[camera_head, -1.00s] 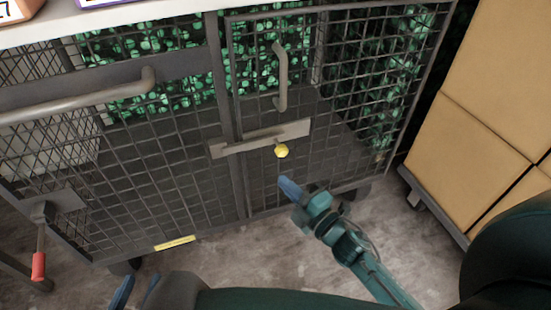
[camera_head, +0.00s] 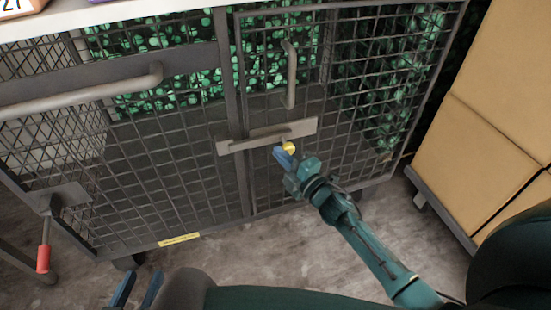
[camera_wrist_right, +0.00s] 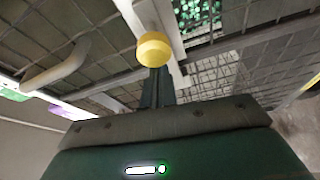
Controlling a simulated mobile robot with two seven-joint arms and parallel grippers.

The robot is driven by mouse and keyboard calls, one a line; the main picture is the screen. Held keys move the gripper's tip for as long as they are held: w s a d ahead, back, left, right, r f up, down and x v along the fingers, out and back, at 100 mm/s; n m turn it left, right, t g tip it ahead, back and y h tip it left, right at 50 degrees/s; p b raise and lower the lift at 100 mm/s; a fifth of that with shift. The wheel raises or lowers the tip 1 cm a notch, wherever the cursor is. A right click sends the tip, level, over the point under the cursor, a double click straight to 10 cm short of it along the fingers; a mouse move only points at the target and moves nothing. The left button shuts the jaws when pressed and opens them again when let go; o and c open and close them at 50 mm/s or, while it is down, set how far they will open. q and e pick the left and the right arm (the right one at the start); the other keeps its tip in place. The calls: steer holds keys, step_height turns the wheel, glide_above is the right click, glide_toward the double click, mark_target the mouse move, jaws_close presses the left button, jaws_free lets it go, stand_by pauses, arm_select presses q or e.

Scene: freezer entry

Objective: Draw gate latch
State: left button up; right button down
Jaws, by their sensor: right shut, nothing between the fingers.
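The gate latch is a flat grey metal bar (camera_head: 262,136) across the cage's two door frames, with a yellow knob (camera_head: 289,147) near its right end. My right gripper (camera_head: 283,157) is shut and empty, its blue fingertips right at the knob in the head view. In the right wrist view, the yellow knob (camera_wrist_right: 154,48) lies just beyond the shut fingers (camera_wrist_right: 157,85); whether they touch cannot be told. My left gripper (camera_head: 137,291) is low at the left, its two blue fingers apart, away from the latch.
The mesh gate has a vertical grey handle (camera_head: 290,75) above the latch. A long horizontal handle (camera_head: 90,98) and a red-gripped lever (camera_head: 43,257) are at the left. Stacked cardboard boxes (camera_head: 480,140) stand on a trolley at the right. Bare floor lies in front.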

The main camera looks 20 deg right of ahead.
steer(key=shift+d, duration=0.1)
steer(key=d, duration=0.6)
steer(key=shift+d, duration=0.35)
steer(key=shift+w+d, duration=0.1)
